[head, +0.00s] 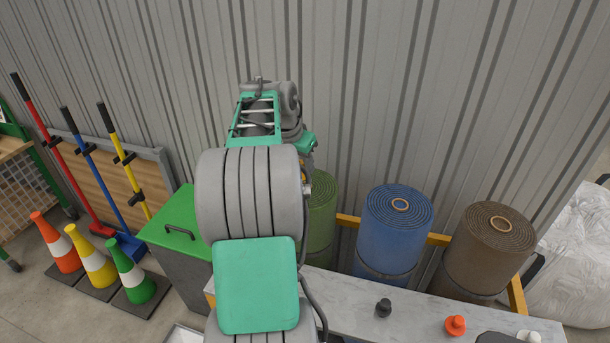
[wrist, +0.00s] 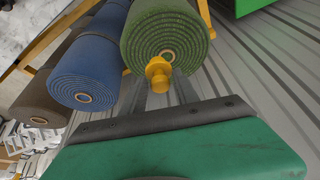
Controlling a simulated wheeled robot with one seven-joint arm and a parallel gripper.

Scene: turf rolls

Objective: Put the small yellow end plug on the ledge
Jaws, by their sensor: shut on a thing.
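The small yellow end plug (wrist: 158,74) shows in the wrist view, in front of the end of the green turf roll (wrist: 165,38) and overlapping its core. My gripper (wrist: 158,90) is shut on the plug; the fingers show only in part beyond the dark edge of my wrist. Whether the plug touches the roll's core, I cannot tell. In the head view my arm hides the gripper and much of the green roll (head: 321,215). A pale grey ledge (head: 345,290) runs along the front of the rolls.
A black plug (head: 383,308) and an orange plug (head: 455,325) stand on the ledge, with a white item (head: 528,337) to the right. A blue roll (head: 395,230) and a brown roll (head: 487,250) stand behind it. A green-lidded bin (head: 178,232) is at left.

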